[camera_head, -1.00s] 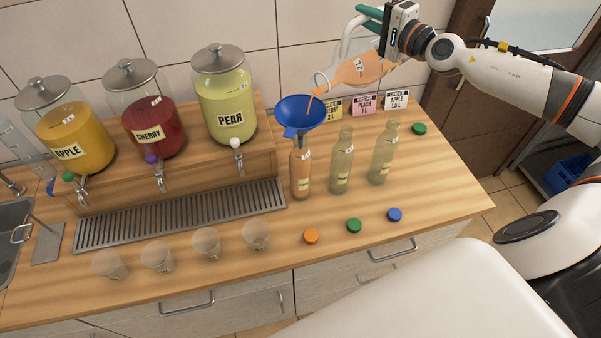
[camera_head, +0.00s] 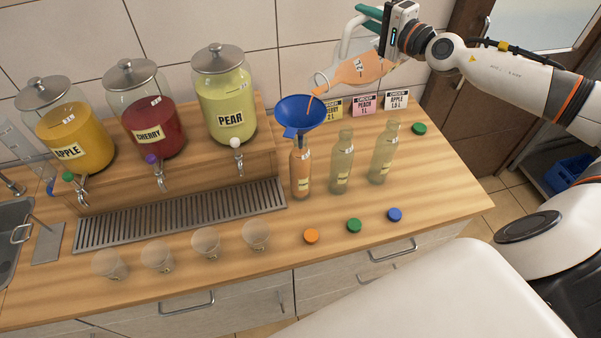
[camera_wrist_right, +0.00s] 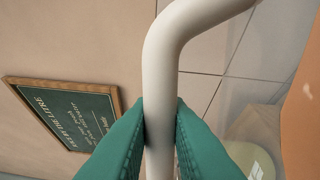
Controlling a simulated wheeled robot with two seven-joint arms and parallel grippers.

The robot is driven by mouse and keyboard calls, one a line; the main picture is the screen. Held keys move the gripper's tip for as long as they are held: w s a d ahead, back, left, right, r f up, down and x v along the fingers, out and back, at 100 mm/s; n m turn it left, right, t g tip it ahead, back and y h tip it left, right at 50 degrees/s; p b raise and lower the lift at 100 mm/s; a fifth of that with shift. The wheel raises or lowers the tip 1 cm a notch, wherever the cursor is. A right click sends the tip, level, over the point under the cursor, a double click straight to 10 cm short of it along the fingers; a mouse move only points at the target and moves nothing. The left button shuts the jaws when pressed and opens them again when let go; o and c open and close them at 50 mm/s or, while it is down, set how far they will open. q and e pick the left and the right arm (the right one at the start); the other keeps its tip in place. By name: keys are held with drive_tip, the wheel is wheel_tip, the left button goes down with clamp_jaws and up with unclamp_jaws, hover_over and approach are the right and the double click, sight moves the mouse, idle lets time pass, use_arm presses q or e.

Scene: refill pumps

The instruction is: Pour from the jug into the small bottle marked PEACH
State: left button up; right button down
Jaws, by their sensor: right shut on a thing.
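The jug (camera_head: 357,70) holds peach-coloured liquid and is tilted with its mouth down to the left. A thin stream falls from it into a blue funnel (camera_head: 302,112). The funnel sits in the neck of the leftmost small bottle (camera_head: 301,177), which contains orange-peach liquid. That bottle stands upright; its label is too small to read. My right gripper (camera_head: 370,14) is shut on the jug's white handle, above the counter. In the right wrist view its teal fingers (camera_wrist_right: 160,130) press both sides of the handle (camera_wrist_right: 160,75). My left gripper is not in view.
Two empty-looking bottles (camera_head: 341,165) (camera_head: 382,158) stand just right of the filled one. Order cards (camera_head: 363,105) stand behind them. Loose caps (camera_head: 354,225) and clear cups (camera_head: 206,243) lie towards the front. Three dispensers (camera_head: 226,104) stand on the left.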

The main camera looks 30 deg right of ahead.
idle(0.6)
drive_tip(key=d+f+b, duration=0.1)
drive_tip(key=b, duration=0.2)
drive_tip(key=shift+w+f+m, duration=0.1)
drive_tip(key=shift+f+m, duration=0.15)
drive_tip(key=shift+m, duration=0.15)
drive_tip(key=shift+d+b, duration=0.1)
drive_tip(key=shift+b, duration=0.25)
drive_tip(key=shift+r, duration=0.2)
